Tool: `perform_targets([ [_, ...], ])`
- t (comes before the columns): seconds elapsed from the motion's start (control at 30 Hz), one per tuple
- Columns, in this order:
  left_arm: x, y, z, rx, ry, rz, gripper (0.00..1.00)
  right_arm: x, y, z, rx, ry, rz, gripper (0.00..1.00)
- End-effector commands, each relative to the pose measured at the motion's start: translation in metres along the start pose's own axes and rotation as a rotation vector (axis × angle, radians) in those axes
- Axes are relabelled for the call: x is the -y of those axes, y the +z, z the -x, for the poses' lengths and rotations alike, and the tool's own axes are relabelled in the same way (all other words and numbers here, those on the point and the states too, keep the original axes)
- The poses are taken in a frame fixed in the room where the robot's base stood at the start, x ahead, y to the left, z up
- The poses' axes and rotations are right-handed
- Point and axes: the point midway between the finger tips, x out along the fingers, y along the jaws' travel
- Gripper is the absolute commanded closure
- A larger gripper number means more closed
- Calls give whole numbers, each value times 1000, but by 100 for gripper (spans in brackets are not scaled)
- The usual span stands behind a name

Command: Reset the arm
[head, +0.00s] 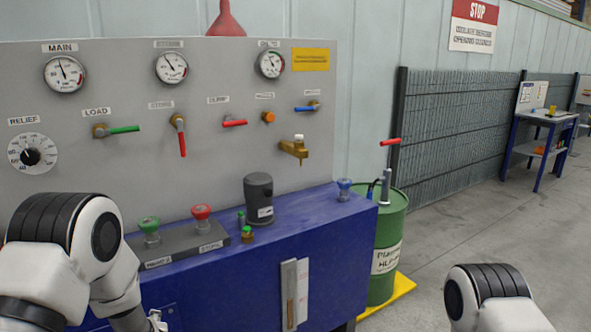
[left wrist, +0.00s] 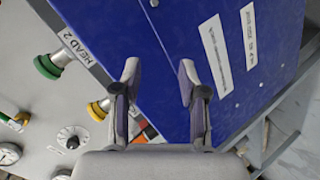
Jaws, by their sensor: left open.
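My left arm (head: 62,255) comes in at the lower left of the head view, in front of the blue table. Only a small part of my left gripper (head: 157,320) shows at the bottom edge there. In the left wrist view my left gripper (left wrist: 160,78) is open and empty, its two fingers apart with a blue panel (left wrist: 225,65) beyond them. I cannot tell how far the fingers are from that panel. My right arm (head: 492,298) shows at the lower right of the head view; its gripper is out of view.
A grey panel (head: 215,140) with gauges and valve levers stands behind the blue table (head: 225,285). A green button (head: 149,226), a red button (head: 201,213) and a dark cylinder (head: 258,198) stand on top. A green drum (head: 386,240) is at the right; open floor lies beyond.

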Motion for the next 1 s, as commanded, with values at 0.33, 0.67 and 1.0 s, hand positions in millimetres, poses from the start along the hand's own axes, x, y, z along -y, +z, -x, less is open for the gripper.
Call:
perform_targets([
  [0.33, 273, 50, 148, 580, -500, -759, 58, 0, 0, 30, 0, 0, 0, 60],
  [0.67, 325, 54, 251, 1140, -380, -1374, 58, 0, 0, 28, 0, 0, 0, 60],
  [1.0, 324, 54, 250, 1136, -376, -1378, 58, 0, 0, 28, 0, 0, 0, 60],
])
